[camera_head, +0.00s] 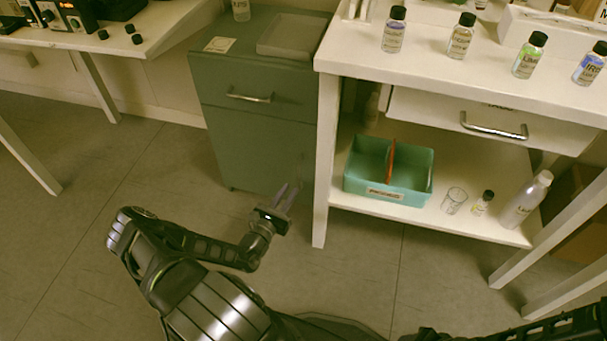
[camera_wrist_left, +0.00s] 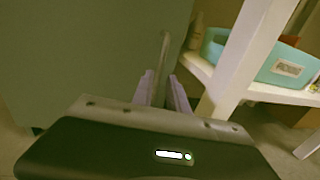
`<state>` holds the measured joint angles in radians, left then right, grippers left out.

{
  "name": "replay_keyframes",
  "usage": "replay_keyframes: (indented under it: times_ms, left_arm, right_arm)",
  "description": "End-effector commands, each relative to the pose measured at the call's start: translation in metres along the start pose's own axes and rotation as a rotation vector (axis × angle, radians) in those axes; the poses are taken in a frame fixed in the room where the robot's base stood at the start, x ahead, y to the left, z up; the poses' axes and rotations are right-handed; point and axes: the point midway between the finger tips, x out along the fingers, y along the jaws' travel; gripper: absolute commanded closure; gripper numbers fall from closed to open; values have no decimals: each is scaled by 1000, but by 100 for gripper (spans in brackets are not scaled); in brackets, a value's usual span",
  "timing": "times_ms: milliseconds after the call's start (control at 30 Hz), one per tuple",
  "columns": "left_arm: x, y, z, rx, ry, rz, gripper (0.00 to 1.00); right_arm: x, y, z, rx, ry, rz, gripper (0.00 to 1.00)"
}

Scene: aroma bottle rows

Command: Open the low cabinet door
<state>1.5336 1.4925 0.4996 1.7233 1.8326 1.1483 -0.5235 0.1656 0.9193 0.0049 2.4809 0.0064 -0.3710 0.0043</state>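The low green cabinet (camera_head: 222,150) stands left of the white bench, and its lower door appears closed. In the left wrist view the door (camera_wrist_left: 90,50) fills the upper left, with a thin vertical handle (camera_wrist_left: 164,58) near its right edge. My left gripper (camera_head: 287,197) is in front of the door's lower right part. Its two pale fingers (camera_wrist_left: 162,90) are apart, and the handle's lower part lines up between them. I cannot tell whether they touch it. My right gripper is outside the views; only part of that arm shows at the lower right.
A drawer with a horizontal handle (camera_head: 249,97) is above the door. The white bench leg (camera_head: 325,165) stands close to the right of my left gripper. A teal divided box (camera_head: 413,195), a glass and bottles stand on the bench shelf. Floor left of the cabinet is clear.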

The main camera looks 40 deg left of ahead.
Motion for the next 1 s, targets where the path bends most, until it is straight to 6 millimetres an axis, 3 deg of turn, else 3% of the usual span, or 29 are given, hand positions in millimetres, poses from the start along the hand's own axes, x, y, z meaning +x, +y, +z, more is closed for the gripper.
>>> replay_keyframes:
  times_ms: [367,800,1000]
  left_arm:
    - [6,0,0,1,0,-1,81]
    - [66,0,-1,2,-1,-2,81]
    - [78,0,1,1,0,-1,81]
  right_arm:
    - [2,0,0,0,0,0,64]
    - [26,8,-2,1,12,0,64]
    - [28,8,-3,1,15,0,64]
